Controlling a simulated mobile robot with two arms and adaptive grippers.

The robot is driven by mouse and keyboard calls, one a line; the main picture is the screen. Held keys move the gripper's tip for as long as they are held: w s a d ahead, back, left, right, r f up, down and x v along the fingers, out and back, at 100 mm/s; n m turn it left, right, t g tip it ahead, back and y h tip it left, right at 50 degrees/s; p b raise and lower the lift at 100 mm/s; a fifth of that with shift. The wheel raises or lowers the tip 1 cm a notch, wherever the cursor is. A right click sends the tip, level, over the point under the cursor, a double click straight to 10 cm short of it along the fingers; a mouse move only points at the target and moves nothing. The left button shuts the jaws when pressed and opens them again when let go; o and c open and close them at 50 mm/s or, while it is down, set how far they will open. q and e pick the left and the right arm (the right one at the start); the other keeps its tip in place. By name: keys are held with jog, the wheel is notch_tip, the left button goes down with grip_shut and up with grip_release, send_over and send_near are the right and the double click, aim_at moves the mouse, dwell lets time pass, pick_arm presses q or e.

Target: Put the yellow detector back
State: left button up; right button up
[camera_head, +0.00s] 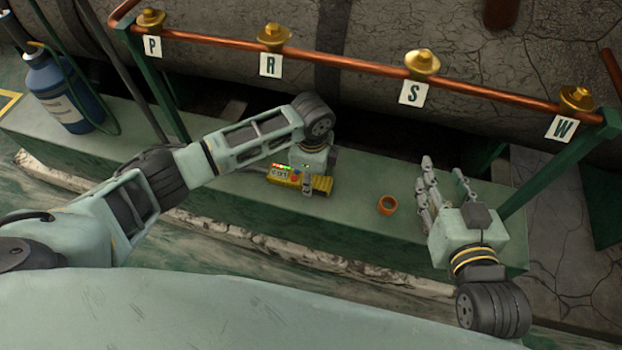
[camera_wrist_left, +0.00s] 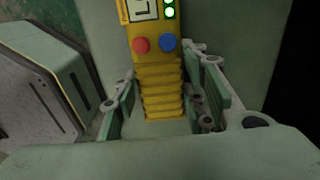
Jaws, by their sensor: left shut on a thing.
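The yellow detector (camera_head: 284,175) lies on the green ledge in the head view, with a small display, lit lights and a red and a blue button. My left gripper (camera_head: 306,180) is over its ribbed handle end and shut on it. In the left wrist view the detector (camera_wrist_left: 158,75) stands between the two fingers of my left gripper (camera_wrist_left: 165,108), with green lights at the top. I cannot tell whether the detector touches the ledge. My right gripper (camera_head: 446,180) is over the right part of the ledge, fingers apart and empty.
A copper pipe (camera_head: 340,62) with brass valves and tags P, R, S and W runs behind. A blue cylinder (camera_head: 60,95) stands at the left. The ledge's front is clear.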

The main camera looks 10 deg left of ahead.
dwell(0.3)
pick_arm(q)
jog(key=o, duration=1.1)
jog(key=shift+f, duration=0.1)
